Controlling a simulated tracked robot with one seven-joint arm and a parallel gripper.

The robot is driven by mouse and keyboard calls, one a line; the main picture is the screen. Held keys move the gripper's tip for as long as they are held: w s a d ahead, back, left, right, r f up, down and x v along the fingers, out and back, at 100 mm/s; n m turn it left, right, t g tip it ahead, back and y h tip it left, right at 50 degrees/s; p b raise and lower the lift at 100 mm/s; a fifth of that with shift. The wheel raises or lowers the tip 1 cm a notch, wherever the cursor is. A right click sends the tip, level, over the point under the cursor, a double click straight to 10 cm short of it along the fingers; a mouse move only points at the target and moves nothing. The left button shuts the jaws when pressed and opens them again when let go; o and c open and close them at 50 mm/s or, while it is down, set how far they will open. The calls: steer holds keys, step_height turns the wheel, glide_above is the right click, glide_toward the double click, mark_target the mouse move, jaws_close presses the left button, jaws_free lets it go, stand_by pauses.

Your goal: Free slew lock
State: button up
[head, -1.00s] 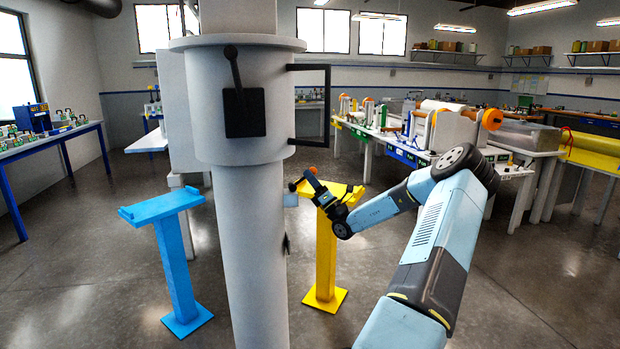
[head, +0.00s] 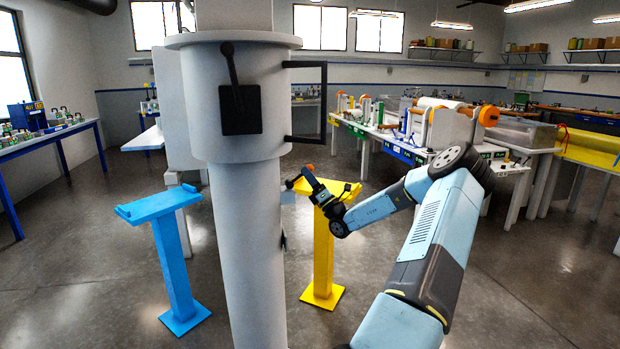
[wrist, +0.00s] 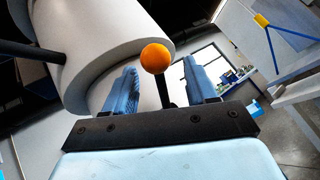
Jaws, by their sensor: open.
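A thick light grey column (head: 258,245) with a wider collar (head: 243,130) stands in front of me. A black lever on a black plate (head: 240,110) is on the collar's front. A small lever with an orange ball (head: 309,167) shows at the column's right, by my gripper (head: 299,181). In the wrist view, the orange ball (wrist: 155,58) on a black stem appears between the two blue fingers of my open gripper (wrist: 162,88). I cannot tell whether the fingers reach around it or touch it. Which lever is the slew lock is not marked.
A blue stand (head: 176,265) is left of the column and a yellow stand (head: 322,255) is behind my gripper. A black frame handle (head: 325,100) juts from the collar. Benches with equipment (head: 430,130) stand at the back right. The floor between is open.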

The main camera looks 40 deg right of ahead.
steer(key=v, duration=1.4)
steer(key=shift+w, duration=0.1)
